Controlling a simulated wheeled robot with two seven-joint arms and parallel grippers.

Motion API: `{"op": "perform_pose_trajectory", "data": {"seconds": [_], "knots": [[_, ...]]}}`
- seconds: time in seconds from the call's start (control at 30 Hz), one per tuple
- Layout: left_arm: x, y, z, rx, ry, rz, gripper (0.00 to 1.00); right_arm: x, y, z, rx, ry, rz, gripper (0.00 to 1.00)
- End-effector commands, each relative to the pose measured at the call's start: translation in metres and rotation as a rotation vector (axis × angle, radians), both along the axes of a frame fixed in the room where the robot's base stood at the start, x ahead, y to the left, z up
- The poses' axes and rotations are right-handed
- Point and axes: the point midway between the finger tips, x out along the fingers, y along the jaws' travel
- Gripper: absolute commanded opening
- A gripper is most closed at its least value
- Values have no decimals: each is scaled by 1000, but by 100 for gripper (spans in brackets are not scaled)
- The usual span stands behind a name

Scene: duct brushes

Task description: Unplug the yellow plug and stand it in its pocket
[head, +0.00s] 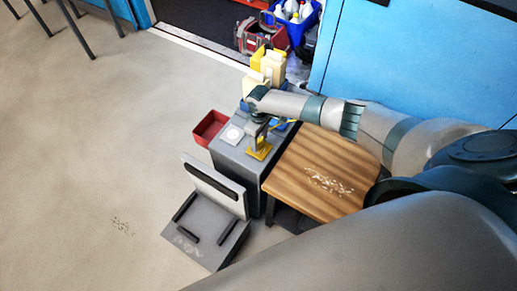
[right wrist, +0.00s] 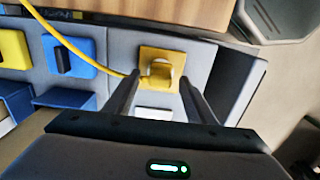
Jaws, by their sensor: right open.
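The yellow plug (right wrist: 160,74), with a yellow cord running off to the upper left, sits on an ochre square plate (right wrist: 174,57) in the right wrist view. In the head view a yellow plate (head: 257,153) shows on the grey cabinet top below my right gripper (head: 259,138). The right gripper's fingers (right wrist: 160,80) are open, one on each side of the plug in the right wrist view; I cannot tell whether they touch it. Blue open-topped holders (right wrist: 66,98) show at the lower left of that view; I cannot tell which is the plug's pocket. My left gripper is out of view.
A blue plate with a dark plug (right wrist: 68,58) and a yellow plate (right wrist: 12,50) lie left of the plug. A wooden table (head: 322,178) adjoins the grey cabinet (head: 235,178).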

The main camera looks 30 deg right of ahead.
Motion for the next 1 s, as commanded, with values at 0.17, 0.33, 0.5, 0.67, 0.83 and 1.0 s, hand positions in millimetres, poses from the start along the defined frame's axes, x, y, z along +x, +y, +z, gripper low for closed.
{"op": "perform_pose_trajectory", "data": {"seconds": [0.17, 0.33, 0.5, 0.67, 0.83, 1.0], "knots": [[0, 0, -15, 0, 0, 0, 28, 0, 1, -20, 0, 1, 0, 50], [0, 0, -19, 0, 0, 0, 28, 0, 1, -26, 1, 1, 0, 50], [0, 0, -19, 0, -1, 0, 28, 0, 0, -26, 1, 1, 1, 50], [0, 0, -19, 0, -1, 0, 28, 0, 0, -26, 1, 1, 0, 50], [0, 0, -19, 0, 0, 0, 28, 0, 0, -26, 1, 1, 0, 50], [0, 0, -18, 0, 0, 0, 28, 0, 0, -26, 1, 1, 0, 50]]}}
